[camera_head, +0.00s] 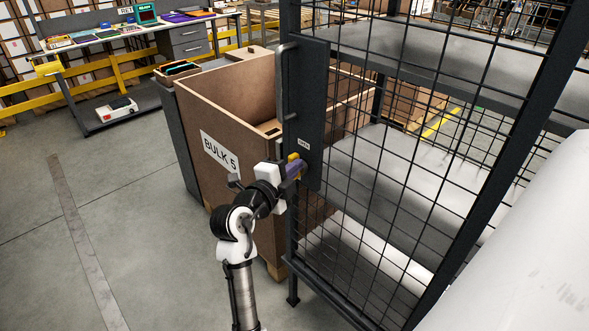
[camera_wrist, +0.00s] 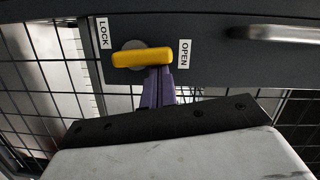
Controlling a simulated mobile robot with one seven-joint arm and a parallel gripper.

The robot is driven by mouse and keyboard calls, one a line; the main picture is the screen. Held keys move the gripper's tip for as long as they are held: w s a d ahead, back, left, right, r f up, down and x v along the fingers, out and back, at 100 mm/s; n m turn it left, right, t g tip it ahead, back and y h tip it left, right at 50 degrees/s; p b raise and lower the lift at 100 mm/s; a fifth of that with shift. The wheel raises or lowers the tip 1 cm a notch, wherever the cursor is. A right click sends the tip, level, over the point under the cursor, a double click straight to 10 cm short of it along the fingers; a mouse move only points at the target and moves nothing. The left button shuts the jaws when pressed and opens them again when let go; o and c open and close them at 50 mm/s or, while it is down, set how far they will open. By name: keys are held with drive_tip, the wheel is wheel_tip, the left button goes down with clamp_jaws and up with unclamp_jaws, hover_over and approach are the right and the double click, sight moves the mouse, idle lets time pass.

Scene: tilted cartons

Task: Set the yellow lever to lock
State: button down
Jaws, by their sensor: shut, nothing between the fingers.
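The yellow lever (camera_wrist: 142,58) is on a dark grey door plate, over a round grey pivot (camera_wrist: 133,46). In the wrist view it lies level between the LOCK label (camera_wrist: 103,33) on the left and the OPEN label (camera_wrist: 184,53) on the right. Its longer end is toward OPEN. My gripper (camera_wrist: 160,72) is shut, its purple fingers just below the lever's right half. I cannot tell whether they touch it. In the head view the lever (camera_head: 293,157) is small and partly hidden by my gripper (camera_head: 296,168).
A door handle (camera_head: 286,82) is above the lever in the head view. The mesh cage (camera_head: 400,130) spreads to the right. A brown carton marked BULK 5 (camera_head: 203,110) stands left of the door. Open floor (camera_head: 130,210) is at the left; a workbench (camera_head: 135,33) is behind.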

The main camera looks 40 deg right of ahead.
sight(288, 158)
drive_tip(key=n, duration=0.1)
drive_tip(key=w+n+y, duration=0.1)
drive_tip(key=n, duration=0.1)
drive_tip(key=shift+w+a+r+g+p, duration=0.1)
drive_tip(key=shift+w+r+g+p, duration=0.2)
drive_tip(key=shift+r+p, duration=0.1)
drive_tip(key=n, duration=0.1)
drive_tip(key=w+n, duration=0.1)
drive_tip(key=n+g+p, duration=0.1)
drive_tip(key=n, duration=0.1)
drive_tip(key=shift+w, duration=0.25)
drive_tip(key=shift+w+a+f+n+g+p, duration=0.1)
drive_tip(key=shift+w+f+n+g+p, duration=0.25)
drive_tip(key=shift+n, duration=0.65)
drive_tip(key=shift+w+f+n+g+p, duration=0.1)
drive_tip(key=shift+w+n+g+p, duration=0.25)
drive_tip(key=shift+n+g, duration=0.45)
drive_tip(key=shift+w+a+f+n+g+p, duration=0.1)
drive_tip(key=shift+w+f+n+g+p, duration=0.25)
drive_tip(key=shift+n, duration=0.85)
drive_tip(key=shift+d+r, duration=0.1)
drive_tip(key=shift+r, duration=0.05)
